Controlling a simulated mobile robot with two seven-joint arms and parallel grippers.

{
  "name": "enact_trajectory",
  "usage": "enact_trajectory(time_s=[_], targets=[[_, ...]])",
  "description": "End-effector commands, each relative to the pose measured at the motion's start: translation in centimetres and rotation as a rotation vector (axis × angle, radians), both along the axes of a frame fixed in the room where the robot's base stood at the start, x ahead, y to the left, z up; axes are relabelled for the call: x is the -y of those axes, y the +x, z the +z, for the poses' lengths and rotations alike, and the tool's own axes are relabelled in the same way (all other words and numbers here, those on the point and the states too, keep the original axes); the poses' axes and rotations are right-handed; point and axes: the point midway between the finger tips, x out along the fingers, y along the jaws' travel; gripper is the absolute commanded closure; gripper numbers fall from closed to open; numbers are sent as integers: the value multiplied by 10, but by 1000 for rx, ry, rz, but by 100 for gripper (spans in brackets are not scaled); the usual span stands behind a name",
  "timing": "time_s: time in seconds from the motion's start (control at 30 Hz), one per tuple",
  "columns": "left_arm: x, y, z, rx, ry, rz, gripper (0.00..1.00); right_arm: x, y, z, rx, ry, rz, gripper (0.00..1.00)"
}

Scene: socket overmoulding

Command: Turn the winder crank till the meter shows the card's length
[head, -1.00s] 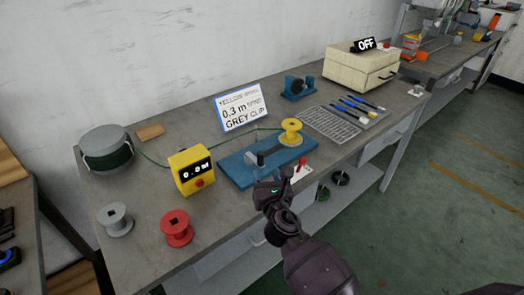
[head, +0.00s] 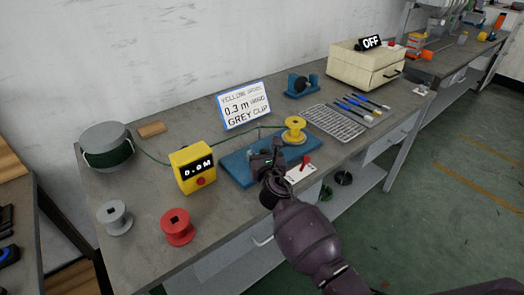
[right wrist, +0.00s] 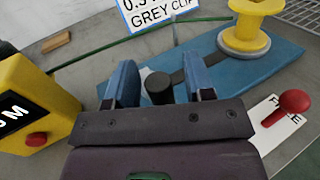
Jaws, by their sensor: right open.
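The yellow spool (head: 294,130) sits on the blue winder base (head: 236,168), with green cord running to it from the left. The black crank knob (right wrist: 159,88) stands upright on the base in the right wrist view. My right gripper (right wrist: 160,85) is open, with its blue fingers on either side of the knob; contact cannot be told. The yellow meter (head: 193,168) reads 0.0 M in the head view. The card (head: 244,106) reads yellow spool, 0.3 m, grey clip. My left gripper is not in view.
A green cord drum (head: 106,147) stands at the left. Grey (head: 114,218) and red (head: 177,227) spools stand at the front left. A red lever (head: 306,161) is right of the gripper. A wire rack (head: 336,123) and a cream box (head: 366,64) lie further right.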

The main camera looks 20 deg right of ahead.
Motion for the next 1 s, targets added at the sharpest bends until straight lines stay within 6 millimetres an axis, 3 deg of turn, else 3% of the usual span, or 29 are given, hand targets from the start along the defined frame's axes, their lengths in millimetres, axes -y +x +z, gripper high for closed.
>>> enact_trajectory(time_s=[0.43,0.73,1.0], targets=[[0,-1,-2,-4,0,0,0,1,7,0,0,0,0,53],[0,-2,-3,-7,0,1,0,1,7,0,0,0,0,99],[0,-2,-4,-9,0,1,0,1,7,0,0,0,0,100]])
